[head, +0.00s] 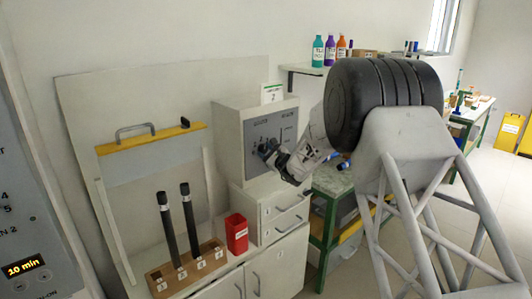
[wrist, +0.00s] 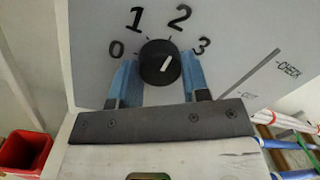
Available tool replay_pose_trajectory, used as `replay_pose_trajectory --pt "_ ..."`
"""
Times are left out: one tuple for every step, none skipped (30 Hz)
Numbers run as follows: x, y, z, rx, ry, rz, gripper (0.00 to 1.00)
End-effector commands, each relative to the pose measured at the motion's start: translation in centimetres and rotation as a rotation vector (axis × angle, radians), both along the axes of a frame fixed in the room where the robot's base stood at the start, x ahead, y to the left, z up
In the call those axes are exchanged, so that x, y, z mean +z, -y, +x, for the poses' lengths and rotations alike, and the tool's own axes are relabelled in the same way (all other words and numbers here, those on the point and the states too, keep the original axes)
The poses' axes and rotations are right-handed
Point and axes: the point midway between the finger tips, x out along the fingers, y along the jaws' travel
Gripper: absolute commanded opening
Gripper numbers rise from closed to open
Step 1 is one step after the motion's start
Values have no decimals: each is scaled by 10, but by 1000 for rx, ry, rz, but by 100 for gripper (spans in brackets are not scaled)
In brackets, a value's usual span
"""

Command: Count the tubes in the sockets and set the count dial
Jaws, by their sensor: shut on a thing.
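Two dark tubes (head: 168,230) (head: 190,222) stand upright in the middle sockets of a wooden block (head: 160,285) at the lower left of the head view. The end sockets show no tube. The count dial (wrist: 158,63) is a black knob with a white pointer line, on a grey panel marked 0, 1, 2 and 3. The pointer aims up and right, about toward the 2. My gripper (wrist: 158,72) is shut on the dial, with a blue finger on each side. In the head view my gripper (head: 269,150) is at the panel and mostly hides the dial.
A grey cabinet (head: 230,130) carries the panel and a small card (head: 272,93). A red bin (head: 236,234) stands between the block and the drawers. A yellow bar with a handle (head: 150,138) is on the board behind the tubes. A green-framed table (head: 333,180) stands right.

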Motion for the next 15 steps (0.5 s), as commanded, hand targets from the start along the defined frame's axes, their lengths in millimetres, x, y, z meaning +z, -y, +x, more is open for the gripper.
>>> replay_pose_trajectory --pt "-1 0 0 0 -1 0 19" --pt "-1 0 0 0 -1 0 19" --pt "-1 0 0 0 -1 0 19" --pt "-1 0 0 -1 -1 -1 19" --pt "-1 0 0 -1 -1 -1 19" --pt "-1 0 0 -1 -1 -1 19" --pt "-1 0 0 -1 -1 -1 19" --pt "-1 0 0 -1 -1 -1 19" --pt "0 0 0 -1 -1 -1 49" --pt "0 0 0 -1 -1 -1 53" --pt "0 0 0 -1 0 -1 58" --pt "0 0 0 0 1 -1 64" --pt "0 0 0 0 1 -1 68" --pt "0 0 0 0 1 -1 68" --pt "0 0 0 0 1 -1 68"
